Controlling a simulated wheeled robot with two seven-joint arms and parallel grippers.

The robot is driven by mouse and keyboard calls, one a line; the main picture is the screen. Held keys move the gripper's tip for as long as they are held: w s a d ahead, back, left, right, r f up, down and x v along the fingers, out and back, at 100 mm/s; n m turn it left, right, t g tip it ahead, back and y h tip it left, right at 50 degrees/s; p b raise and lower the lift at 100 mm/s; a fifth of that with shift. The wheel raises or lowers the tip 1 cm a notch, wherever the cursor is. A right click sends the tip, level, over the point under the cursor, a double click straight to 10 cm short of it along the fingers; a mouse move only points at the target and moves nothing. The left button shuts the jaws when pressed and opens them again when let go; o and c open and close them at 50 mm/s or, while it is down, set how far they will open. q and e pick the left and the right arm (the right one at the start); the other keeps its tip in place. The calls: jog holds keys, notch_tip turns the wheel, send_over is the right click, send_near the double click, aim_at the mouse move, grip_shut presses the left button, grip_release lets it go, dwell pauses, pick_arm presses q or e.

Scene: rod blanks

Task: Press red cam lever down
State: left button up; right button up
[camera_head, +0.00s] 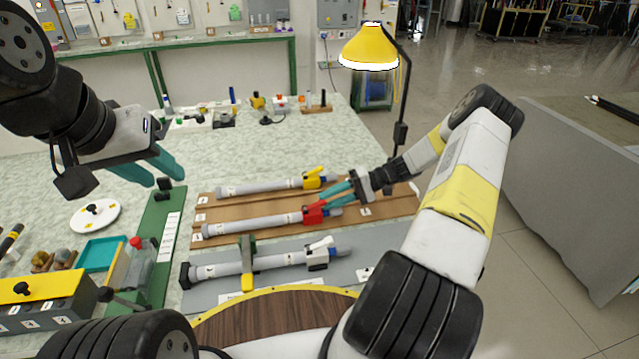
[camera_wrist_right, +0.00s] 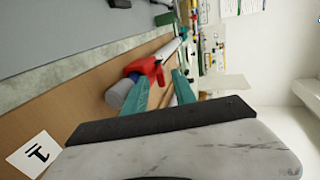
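The red cam lever (camera_head: 313,214) sits on a clamp at the right end of the middle grey rod blank (camera_head: 255,223), which lies on a brown wooden board (camera_head: 213,203). The lever also shows in the right wrist view (camera_wrist_right: 150,70), just ahead of the fingers. My right gripper (camera_head: 325,199) is open, its teal fingers apart and close to the lever. I cannot tell whether they touch it. The right gripper (camera_wrist_right: 160,88) holds nothing visible in the wrist view. My left gripper (camera_head: 166,181) is open and empty above the table, left of the boards.
A rod with a yellow lever (camera_head: 314,171) lies behind, and a rod with a white lever (camera_head: 320,244) lies in front on a grey plate. A yellow lamp (camera_head: 369,47) stands behind my right arm. A teal tray (camera_head: 101,254) and a white disc (camera_head: 94,216) are at left.

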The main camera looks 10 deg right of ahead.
jog(key=v, duration=0.7)
jog(key=shift+d, duration=0.4)
jog(key=shift+d+r, duration=0.1)
